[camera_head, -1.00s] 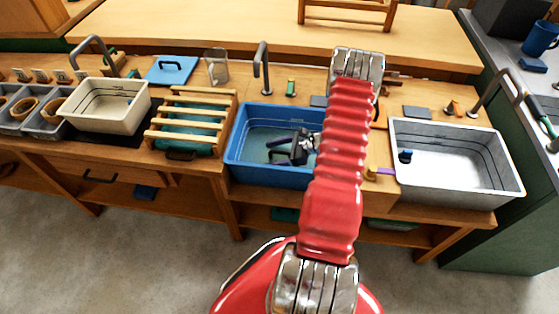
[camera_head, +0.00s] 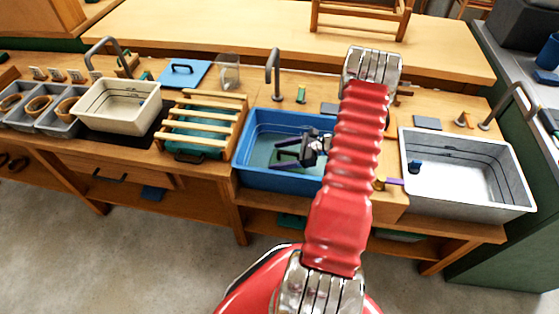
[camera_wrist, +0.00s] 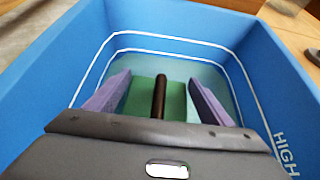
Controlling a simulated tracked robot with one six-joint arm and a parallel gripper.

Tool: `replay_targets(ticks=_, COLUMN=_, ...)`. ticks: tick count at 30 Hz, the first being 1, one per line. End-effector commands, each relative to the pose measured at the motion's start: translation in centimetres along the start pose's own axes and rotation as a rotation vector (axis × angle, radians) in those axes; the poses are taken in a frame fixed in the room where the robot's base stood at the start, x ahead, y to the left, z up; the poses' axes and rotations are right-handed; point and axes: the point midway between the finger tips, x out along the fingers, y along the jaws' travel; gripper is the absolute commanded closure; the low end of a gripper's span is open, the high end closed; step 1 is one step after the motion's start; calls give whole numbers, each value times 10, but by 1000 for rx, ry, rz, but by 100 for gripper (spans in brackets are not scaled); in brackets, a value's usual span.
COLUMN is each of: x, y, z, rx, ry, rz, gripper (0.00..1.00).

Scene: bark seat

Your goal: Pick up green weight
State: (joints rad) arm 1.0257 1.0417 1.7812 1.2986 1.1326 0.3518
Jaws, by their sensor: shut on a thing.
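The green weight (camera_wrist: 140,98) shows in the wrist view as a green block with a dark upright bar in front of its middle. It is between the two purple fingers of my gripper (camera_wrist: 160,86), which is shut on it. In the head view my gripper (camera_head: 279,153) is inside the blue basin (camera_head: 262,178), pointing left. I cannot make out the weight in the head view. The wrist view looks into the blue basin (camera_wrist: 55,60), with pale greenish water or floor around the weight. I cannot tell whether the weight touches the bottom.
The blue basin's walls stand around my gripper. A grey basin (camera_head: 480,200) is to the right, and a wooden slatted rack (camera_head: 205,112) and a cream basin (camera_head: 135,112) are to the left. A faucet (camera_head: 274,65) rises behind the blue basin.

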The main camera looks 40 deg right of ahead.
Motion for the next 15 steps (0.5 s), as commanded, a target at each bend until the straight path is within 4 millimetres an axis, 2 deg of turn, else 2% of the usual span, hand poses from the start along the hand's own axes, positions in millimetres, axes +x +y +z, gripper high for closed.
replay_targets(ticks=9, x=-23, y=-1, z=43, rx=-4, ry=-1, rz=-2, gripper=66)
replay_targets(ticks=15, x=-32, y=-1, z=58, rx=-3, ry=0, rz=-1, gripper=66)
